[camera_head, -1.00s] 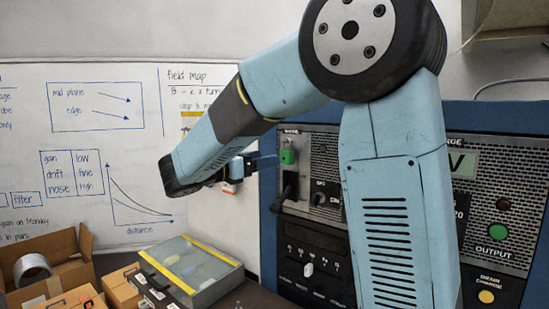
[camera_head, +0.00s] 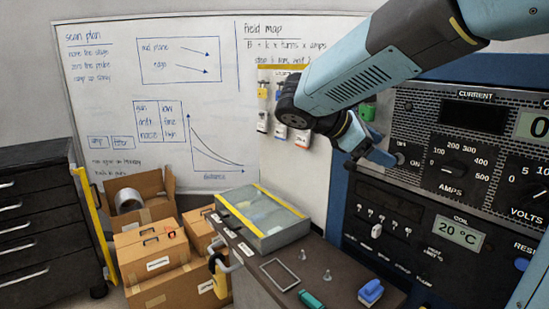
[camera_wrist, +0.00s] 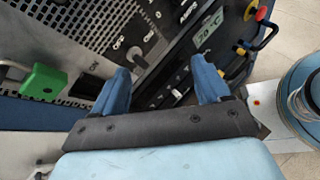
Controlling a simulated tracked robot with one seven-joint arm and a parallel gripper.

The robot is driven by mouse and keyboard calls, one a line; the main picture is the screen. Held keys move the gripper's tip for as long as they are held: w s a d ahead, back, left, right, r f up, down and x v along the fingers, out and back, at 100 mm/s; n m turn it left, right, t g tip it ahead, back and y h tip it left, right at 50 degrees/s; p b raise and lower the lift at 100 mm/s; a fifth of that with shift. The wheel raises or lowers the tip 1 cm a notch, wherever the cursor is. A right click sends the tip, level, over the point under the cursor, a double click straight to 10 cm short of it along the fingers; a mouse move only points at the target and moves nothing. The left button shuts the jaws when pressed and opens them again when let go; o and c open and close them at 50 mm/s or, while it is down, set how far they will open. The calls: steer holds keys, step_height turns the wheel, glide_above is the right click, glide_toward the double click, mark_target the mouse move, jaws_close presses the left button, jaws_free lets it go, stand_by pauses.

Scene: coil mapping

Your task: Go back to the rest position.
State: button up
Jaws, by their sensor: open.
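My gripper (camera_wrist: 164,88) shows in the wrist view with its two blue fingers spread apart and nothing between them. In the head view my gripper (camera_head: 368,147) hangs from the blue arm, in front of the left edge of the control panel (camera_head: 450,175). Part of it is hidden behind the wrist. The wrist view looks on the panel's switches and a small green display (camera_wrist: 207,32) beyond the fingers. A green block-shaped part (camera_wrist: 43,82) shows left of the fingers.
A bench (camera_head: 330,268) below the gripper holds a lidded case (camera_head: 262,215), a frame, small pegs, and green and blue items. Cardboard boxes (camera_head: 160,265) and a dark drawer cabinet (camera_head: 35,220) stand left. A coil-like round thing (camera_wrist: 300,95) is at the wrist view's right.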

steer(key=s+f+m+t+y, duration=0.1)
steer(key=s+f+m+y, duration=0.2)
steer(key=s+m+y, duration=0.3)
steer(key=s+f+m+t+y, duration=0.2)
steer(key=s+f+m+y, duration=0.2)
steer(key=s+m, duration=0.5)
steer(key=shift+d+f+m+y, duration=0.15)
steer(key=shift+d+m+y, duration=0.25)
steer(key=shift+y, duration=0.6)
steer(key=shift+s+a, duration=0.1)
stand_by(0.8)
